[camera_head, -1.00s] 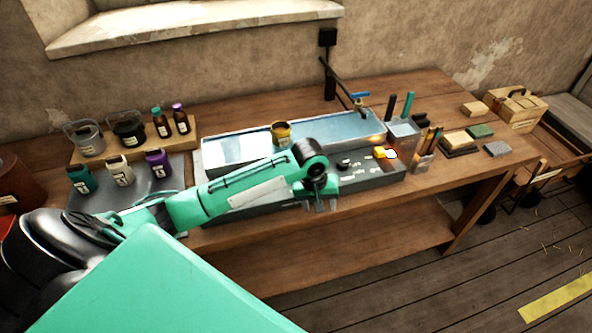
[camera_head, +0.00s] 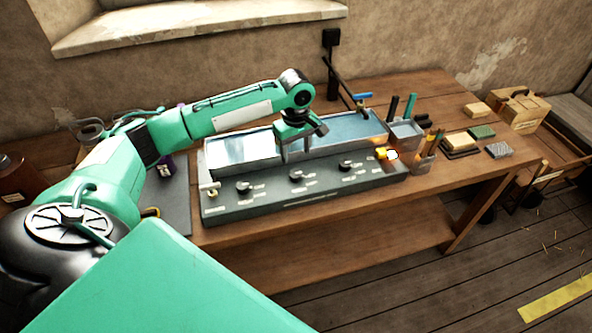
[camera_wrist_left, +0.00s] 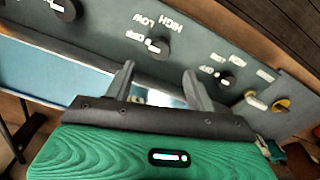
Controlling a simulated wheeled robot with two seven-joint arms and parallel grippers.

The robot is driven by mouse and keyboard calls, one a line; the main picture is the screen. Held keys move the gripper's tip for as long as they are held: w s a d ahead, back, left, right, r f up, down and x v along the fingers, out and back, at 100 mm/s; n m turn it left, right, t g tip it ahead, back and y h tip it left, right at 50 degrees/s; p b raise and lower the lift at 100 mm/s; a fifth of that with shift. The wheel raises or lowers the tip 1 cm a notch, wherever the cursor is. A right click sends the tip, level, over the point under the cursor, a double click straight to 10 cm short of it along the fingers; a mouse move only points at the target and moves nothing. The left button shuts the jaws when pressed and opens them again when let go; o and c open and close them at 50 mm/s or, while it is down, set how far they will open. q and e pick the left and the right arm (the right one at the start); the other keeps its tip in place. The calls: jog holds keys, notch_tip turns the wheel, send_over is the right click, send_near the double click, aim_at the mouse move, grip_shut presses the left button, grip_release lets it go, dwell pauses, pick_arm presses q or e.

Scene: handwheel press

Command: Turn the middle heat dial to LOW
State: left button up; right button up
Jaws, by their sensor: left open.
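The grey control panel (camera_head: 270,202) has three black heat dials in a row along its top. The middle dial (camera_head: 296,174) also shows in the left wrist view (camera_wrist_left: 160,46), where its white mark appears turned toward the OFF label. LOW and HIGH labels stand beside it. The left dial (camera_head: 243,187) and right dial (camera_head: 345,165) flank it. My left gripper (camera_head: 295,155) is open and empty, pointing down over the water bath, behind the middle dial and apart from it. In the wrist view its fingertips (camera_wrist_left: 158,70) are near the middle dial. My right gripper is not in view.
The water bath (camera_head: 350,130) runs behind the panel. A tool holder (camera_head: 405,132) stands to the right. Room above the dials is clear.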

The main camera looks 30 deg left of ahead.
aim_at(296, 174)
pick_arm(q)
notch_tip(296, 174, down, 9)
jog(key=shift+r+p, duration=0.1)
jog(key=shift+p, duration=0.75)
jog(key=shift+f, duration=0.3)
